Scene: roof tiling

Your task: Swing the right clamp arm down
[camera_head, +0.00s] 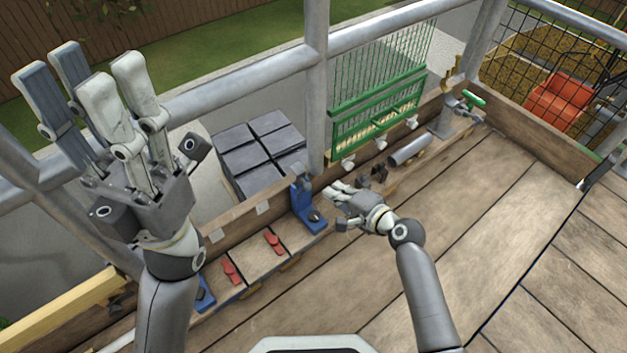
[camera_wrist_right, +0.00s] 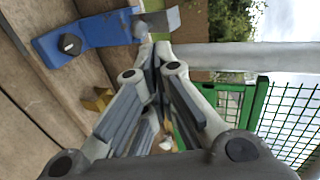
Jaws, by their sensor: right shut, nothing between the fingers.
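The right clamp is a blue bracket (camera_head: 304,204) with a dark knob on its base and an upright arm with a grey metal end. It stands at the right end of a wooden board by the railing. In the right wrist view the blue bracket (camera_wrist_right: 85,38) lies at the upper left, its metal plate close to my fingertips. My right gripper (camera_head: 333,191) is shut and empty, just right of the bracket; its fingertips (camera_wrist_right: 155,52) meet in the wrist view. I cannot tell whether they touch the metal plate. My left gripper (camera_head: 92,75) is open and empty, raised at the left.
Two red pieces (camera_head: 252,256) sit on the board, with another blue bracket (camera_head: 205,294) at its left end. A grey cylinder (camera_head: 410,150) and a green rack (camera_head: 378,108) are beyond my right gripper. The plank deck (camera_head: 480,200) is clear at right.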

